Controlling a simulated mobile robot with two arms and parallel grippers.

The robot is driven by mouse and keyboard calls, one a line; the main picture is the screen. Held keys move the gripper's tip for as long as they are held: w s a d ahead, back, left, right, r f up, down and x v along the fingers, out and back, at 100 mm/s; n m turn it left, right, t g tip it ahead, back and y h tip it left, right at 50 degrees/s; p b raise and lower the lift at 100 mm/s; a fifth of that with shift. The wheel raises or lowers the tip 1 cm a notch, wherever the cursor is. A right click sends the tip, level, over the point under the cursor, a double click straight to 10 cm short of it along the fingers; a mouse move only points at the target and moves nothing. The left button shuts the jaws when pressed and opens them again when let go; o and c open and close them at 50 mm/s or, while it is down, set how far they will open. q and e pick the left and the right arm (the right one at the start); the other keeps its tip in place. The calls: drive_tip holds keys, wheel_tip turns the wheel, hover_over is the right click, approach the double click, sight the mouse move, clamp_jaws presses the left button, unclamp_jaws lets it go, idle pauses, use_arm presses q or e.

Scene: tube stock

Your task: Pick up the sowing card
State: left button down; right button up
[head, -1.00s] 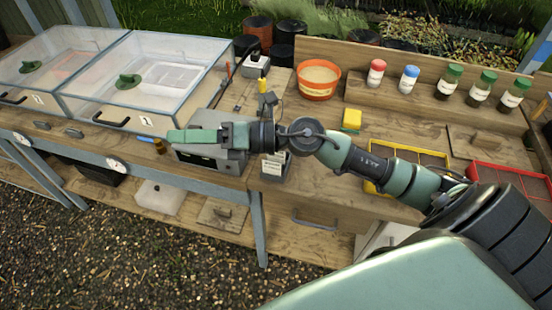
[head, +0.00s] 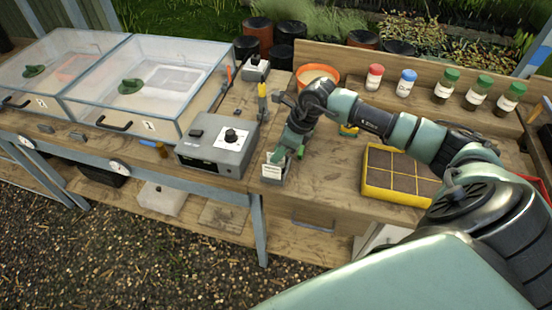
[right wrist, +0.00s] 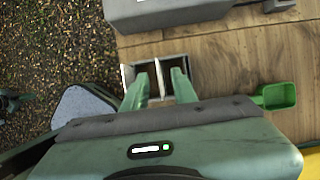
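The sowing card (head: 272,170) is a small white card with dark print. It stands upright in a small grey holder (head: 270,181) near the front edge of the bench, right of the grey control box. In the right wrist view the card (right wrist: 158,77) shows as a thin white edge inside the holder (right wrist: 126,76). My right gripper (head: 284,154) is just above and behind the card in the head view. In the right wrist view its two green fingers (right wrist: 160,82) are apart, one on each side of the card, with gaps visible. My left gripper is not in view.
The grey control box (head: 218,142) with a dial stands close left of the holder. A small green scoop (right wrist: 276,96) lies right of my right gripper. A yellow seed tray (head: 400,198) is farther right. Lidded bottles line the back shelf. Clear propagators (head: 150,80) stand left.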

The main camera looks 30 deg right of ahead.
drive_tip(key=shift+x, duration=0.95)
clamp_jaws()
drive_tip(key=shift+r, duration=0.1)
drive_tip(key=shift+w+r, duration=0.1)
drive_tip(key=shift+r, duration=0.45)
wheel_tip(320, 180, up, 19)
drive_tip(key=b, duration=0.4)
